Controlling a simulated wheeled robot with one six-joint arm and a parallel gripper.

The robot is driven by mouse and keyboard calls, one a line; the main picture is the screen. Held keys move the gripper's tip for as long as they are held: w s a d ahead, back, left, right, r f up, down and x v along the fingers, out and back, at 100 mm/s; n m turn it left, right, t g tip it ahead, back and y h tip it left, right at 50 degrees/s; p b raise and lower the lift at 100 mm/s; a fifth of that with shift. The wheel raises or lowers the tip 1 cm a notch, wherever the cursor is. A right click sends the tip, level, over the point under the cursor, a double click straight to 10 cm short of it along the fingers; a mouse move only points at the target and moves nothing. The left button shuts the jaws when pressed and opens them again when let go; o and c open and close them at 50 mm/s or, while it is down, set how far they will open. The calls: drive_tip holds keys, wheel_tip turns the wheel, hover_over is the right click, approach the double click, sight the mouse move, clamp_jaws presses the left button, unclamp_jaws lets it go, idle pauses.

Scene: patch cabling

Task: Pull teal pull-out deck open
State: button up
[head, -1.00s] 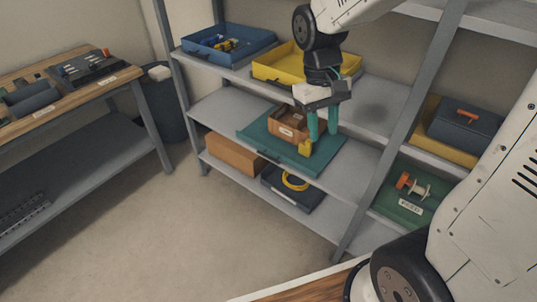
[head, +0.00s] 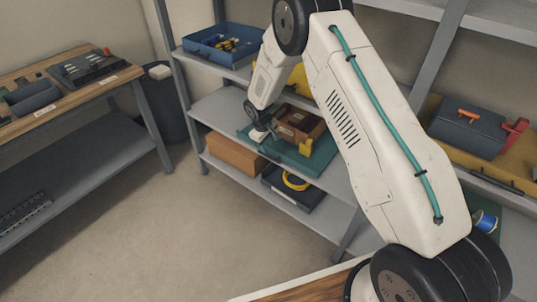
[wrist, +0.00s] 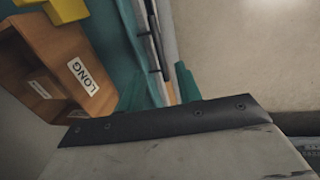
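The teal pull-out deck (head: 320,163) lies on the middle shelf, partly hidden behind my arm. A brown box (head: 297,124) stands on it. In the wrist view the deck's teal surface (wrist: 112,32) is at the upper left, with a dark bar handle (wrist: 156,42) along its front edge. My gripper (head: 262,133) is at the deck's left front side; its fingertips are hidden in the head view. In the wrist view my gripper (wrist: 160,84) has its teal fingers apart, one either side of the handle's line. I cannot tell whether they touch the handle.
The brown box shows a LONG label (wrist: 87,75) in the wrist view, close to my gripper. A yellow object (head: 305,147) is on the deck. Below are a cardboard box (head: 232,154) and a dark tray (head: 292,188). Open floor (head: 190,225) lies in front of the shelves.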

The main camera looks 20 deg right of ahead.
sight(268, 157)
drive_tip(key=f, duration=0.4)
drive_tip(key=w+d+f, duration=0.1)
drive_tip(key=f, duration=0.2)
drive_tip(key=shift+d+f, duration=0.1)
clamp_jaws()
